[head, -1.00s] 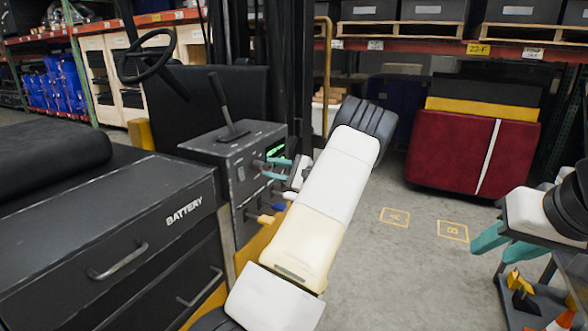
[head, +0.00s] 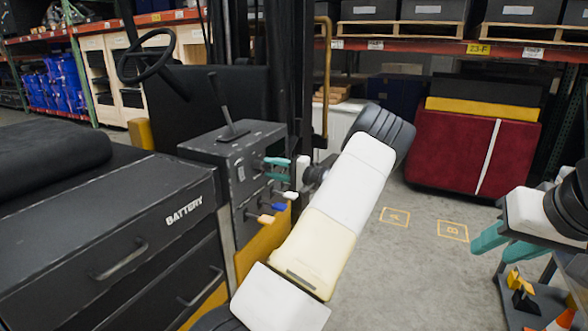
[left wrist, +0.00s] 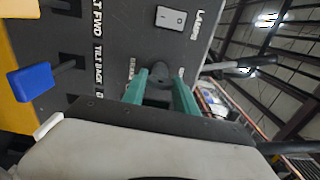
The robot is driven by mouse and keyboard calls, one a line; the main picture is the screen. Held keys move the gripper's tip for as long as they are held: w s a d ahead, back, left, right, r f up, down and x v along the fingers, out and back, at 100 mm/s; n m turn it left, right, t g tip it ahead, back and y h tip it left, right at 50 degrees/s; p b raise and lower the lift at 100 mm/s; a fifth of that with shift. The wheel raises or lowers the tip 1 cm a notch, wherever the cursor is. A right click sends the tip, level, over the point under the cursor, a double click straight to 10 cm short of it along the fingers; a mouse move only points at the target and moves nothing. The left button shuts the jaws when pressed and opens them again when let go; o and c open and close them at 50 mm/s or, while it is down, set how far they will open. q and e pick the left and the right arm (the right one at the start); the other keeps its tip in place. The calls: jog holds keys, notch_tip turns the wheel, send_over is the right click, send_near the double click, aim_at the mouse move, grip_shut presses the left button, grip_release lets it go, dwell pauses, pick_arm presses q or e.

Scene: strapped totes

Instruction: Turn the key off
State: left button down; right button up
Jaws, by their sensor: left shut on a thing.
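The key, a dark round knob (left wrist: 160,75), sits on the grey control panel (left wrist: 112,60) in the left wrist view. The teal fingers of my left gripper (left wrist: 160,90) are shut on it from either side. Part of the key is hidden between the fingers. In the head view my left gripper (head: 276,168) is at the right face of the dark console (head: 225,160), and the key itself is hard to make out there. My right gripper (head: 505,240) is at the right, with its teal fingers apart and empty, away from the console.
Orange (head: 266,219), blue (head: 279,207) and white (head: 290,196) levers stick out below my left gripper. A battery drawer (head: 115,235) is at left. A red padded block (head: 465,150) stands behind clear floor.

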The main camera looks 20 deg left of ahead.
dwell(0.4)
pick_arm(q)
jog(key=c, duration=1)
grip_release()
jog(key=shift+o, duration=0.2)
jog(key=shift+d, duration=0.15)
jog(key=d, duration=0.7)
jog(key=shift+s+d, duration=0.25)
jog(key=shift+d, duration=0.05)
